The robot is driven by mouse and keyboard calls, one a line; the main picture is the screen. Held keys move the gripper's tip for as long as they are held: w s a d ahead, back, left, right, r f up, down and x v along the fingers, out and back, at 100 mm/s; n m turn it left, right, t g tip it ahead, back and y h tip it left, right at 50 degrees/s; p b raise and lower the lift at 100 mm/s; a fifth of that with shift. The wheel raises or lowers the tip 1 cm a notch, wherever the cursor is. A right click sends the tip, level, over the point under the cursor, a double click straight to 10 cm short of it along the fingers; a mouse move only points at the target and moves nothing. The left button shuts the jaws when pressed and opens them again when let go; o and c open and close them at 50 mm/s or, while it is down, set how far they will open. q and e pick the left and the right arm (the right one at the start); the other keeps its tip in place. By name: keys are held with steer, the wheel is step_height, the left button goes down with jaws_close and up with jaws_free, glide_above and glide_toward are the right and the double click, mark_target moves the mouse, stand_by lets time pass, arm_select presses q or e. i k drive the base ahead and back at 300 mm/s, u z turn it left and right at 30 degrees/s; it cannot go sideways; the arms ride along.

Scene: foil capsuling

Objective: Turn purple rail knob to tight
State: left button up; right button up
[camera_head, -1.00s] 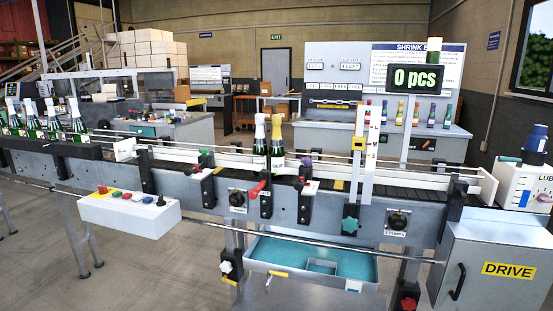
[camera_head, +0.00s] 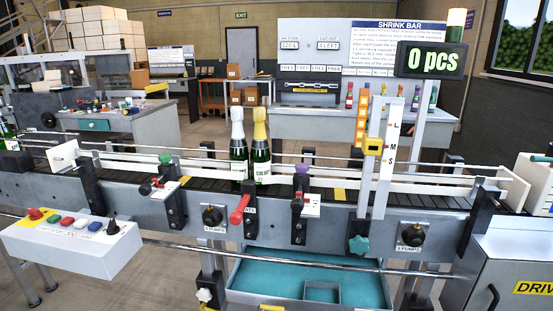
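The purple rail knob (camera_head: 301,169) sits on top of a black clamp block on the front rail of the conveyor, right of the two bottles. A small white plate (camera_head: 312,209) with a red mark is beside it; its lettering is too small to read. A green rail knob (camera_head: 165,159) tops a similar clamp further left. Two green bottles, one with a white top (camera_head: 238,140) and one with a gold top (camera_head: 260,145), stand side by side on the belt behind a red-handled lever (camera_head: 240,207). Neither of my grippers shows in the view.
A control box (camera_head: 75,240) with coloured buttons juts out in front at the left. A teal-lined tray (camera_head: 310,283) hangs below, and a drive cabinet (camera_head: 510,270) stands at right.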

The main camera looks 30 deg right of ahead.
mark_target(302, 168)
steer(key=z, duration=0.45)
steer(key=i, duration=0.7)
steer(key=z, duration=0.75)
